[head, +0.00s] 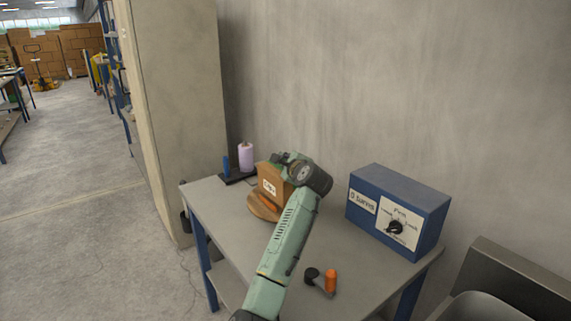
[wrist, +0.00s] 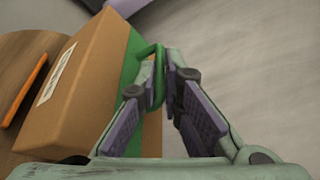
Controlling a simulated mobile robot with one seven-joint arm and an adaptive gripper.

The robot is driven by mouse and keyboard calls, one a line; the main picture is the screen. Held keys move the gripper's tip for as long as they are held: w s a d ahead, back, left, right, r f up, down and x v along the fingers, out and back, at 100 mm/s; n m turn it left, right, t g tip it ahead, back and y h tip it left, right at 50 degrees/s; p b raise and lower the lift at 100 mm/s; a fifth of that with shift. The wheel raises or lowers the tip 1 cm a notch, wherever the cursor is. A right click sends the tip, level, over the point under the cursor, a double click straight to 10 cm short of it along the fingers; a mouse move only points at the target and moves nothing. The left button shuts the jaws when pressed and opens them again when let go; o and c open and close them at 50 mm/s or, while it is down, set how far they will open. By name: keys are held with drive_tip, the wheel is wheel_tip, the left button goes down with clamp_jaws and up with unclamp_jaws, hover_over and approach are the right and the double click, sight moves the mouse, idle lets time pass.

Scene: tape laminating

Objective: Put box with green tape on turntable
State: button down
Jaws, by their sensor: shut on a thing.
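The brown box with green tape (head: 272,183) is at the wooden turntable (head: 254,207) on the table. In the wrist view the box (wrist: 85,85) fills the left, with a white label and a green band (wrist: 130,75) along its edge. My gripper (wrist: 166,78) is shut on the green loop at the box's side. The round turntable (wrist: 25,55) shows behind and left of the box. The box looks to be over or on the turntable; I cannot tell whether its underside touches. In the head view my wrist hides the fingers.
An orange strip (wrist: 24,90) lies beside the box on the turntable. A lilac roll (head: 246,156) on a dark stand is behind. A blue control box (head: 398,211) stands right. An orange-and-black handle (head: 330,281) lies near the front. The table's middle is clear.

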drive_tip(key=shift+f, duration=0.65)
drive_tip(key=shift+f, duration=0.1)
drive_tip(key=c, duration=2.2)
unclamp_jaws()
drive_tip(key=shift+f, duration=0.2)
drive_tip(key=o, duration=0.5)
drive_tip(key=shift+r, duration=0.15)
drive_tip(key=b+v, duration=0.3)
drive_tip(key=v, duration=0.9)
drive_tip(key=shift+r, duration=0.1)
